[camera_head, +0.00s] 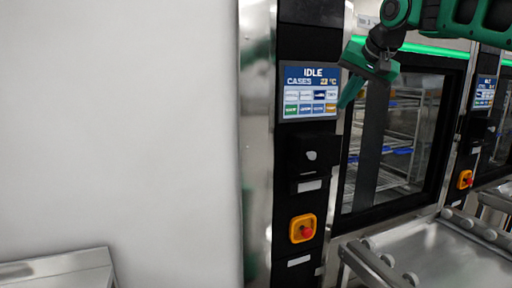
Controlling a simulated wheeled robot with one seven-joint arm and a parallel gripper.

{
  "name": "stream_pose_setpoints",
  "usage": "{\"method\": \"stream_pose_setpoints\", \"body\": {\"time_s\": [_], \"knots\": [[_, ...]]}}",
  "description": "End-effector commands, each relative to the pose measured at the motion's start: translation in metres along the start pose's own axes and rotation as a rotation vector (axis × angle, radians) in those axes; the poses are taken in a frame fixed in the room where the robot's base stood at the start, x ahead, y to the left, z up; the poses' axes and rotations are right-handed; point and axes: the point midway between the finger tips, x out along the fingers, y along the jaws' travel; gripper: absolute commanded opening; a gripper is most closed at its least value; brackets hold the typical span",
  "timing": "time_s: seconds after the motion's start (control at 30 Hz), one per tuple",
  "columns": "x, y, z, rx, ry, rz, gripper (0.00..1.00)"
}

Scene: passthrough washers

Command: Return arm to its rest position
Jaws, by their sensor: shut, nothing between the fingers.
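My gripper (350,92) is green and hangs from my green and black arm at the top right. It is shut and empty, with its fingers pointing down and to the left. It shows in front of the washer, just right of the control screen (309,92), which reads IDLE. I cannot tell how far it is from the screen or the glass. The upper part of my arm is cut off by the frame's top edge.
A washer glass door (428,130) with racks behind it stands right of the black panel. An orange switch with a red knob (303,229) sits low on the panel. A steel roller table (440,262) is at the lower right. A white wall (120,130) fills the left.

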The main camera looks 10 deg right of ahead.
Motion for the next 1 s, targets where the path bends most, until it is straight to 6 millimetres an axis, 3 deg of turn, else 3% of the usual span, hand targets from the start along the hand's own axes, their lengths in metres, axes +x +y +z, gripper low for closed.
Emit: {"method": "stream_pose_setpoints", "body": {"time_s": [0.17, 0.27, 0.4, 0.6, 0.8, 0.9, 1.0], "knots": [[0.015, 0.074, 0.053, 0.021, -0.076, 0.113, 0.00], [0.022, 0.125, 0.095, 0.032, -0.136, 0.186, 0.00], [0.026, 0.190, 0.160, 0.044, -0.228, 0.274, 0.00], [0.023, 0.270, 0.264, 0.060, -0.374, 0.372, 0.00], [0.012, 0.325, 0.361, 0.065, -0.516, 0.432, 0.00], [0.007, 0.340, 0.392, 0.064, -0.562, 0.446, 0.00], [0.004, 0.348, 0.410, 0.064, -0.589, 0.453, 0.00]]}}
